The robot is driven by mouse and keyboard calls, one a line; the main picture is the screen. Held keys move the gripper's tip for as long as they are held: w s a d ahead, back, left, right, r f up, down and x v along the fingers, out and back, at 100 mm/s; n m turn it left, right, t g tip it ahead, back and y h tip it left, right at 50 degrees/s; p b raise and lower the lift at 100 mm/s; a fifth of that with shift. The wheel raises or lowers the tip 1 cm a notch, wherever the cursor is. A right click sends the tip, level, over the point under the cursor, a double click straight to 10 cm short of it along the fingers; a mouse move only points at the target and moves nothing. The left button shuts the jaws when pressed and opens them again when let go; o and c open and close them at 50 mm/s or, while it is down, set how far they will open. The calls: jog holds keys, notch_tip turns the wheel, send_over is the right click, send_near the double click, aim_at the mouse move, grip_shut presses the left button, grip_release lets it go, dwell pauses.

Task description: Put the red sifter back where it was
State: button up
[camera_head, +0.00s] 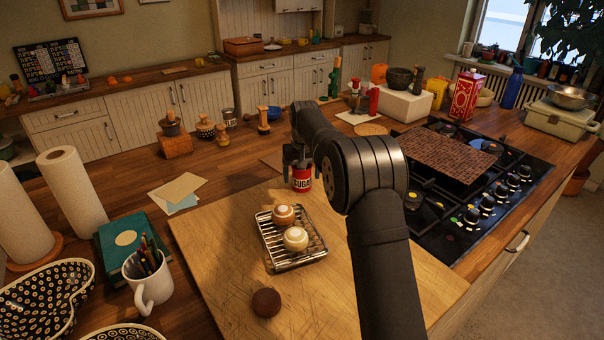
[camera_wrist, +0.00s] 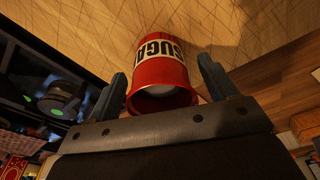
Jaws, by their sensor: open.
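The red sifter (camera_head: 302,180), a red can with a cream band lettered "SUGAR", stands at the far edge of the wooden board (camera_head: 215,250). In the wrist view the sifter (camera_wrist: 162,62) shows its open rim toward me, between my two fingers. My gripper (camera_head: 298,157) is open, with one finger on each side of the sifter and a visible gap at the right finger. Whether the left finger touches it I cannot tell. In the head view my arm partly hides the sifter's right side.
A wire rack (camera_head: 292,240) with two round pastries is close in front of the sifter. A brown ball (camera_head: 266,302) lies nearer on the board. The gas hob (camera_head: 480,190) is to the right. Several wooden-handled items stand behind on the counter, and papers (camera_head: 180,190) lie left.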

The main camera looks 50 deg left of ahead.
jog(key=r, duration=0.4)
jog(key=d+r, duration=0.1)
jog(key=r, duration=0.7)
jog(key=shift+s+d+r, duration=0.1)
jog(key=shift+s+d, duration=0.25)
jog(key=f, duration=0.4)
jog(key=a+f, duration=0.1)
jog(key=f, duration=0.6)
jog(key=shift+w+a+f, duration=0.3)
jog(key=shift+f, duration=0.1)
jog(key=shift+a+r, duration=0.1)
jog(key=shift+r, duration=1.6)
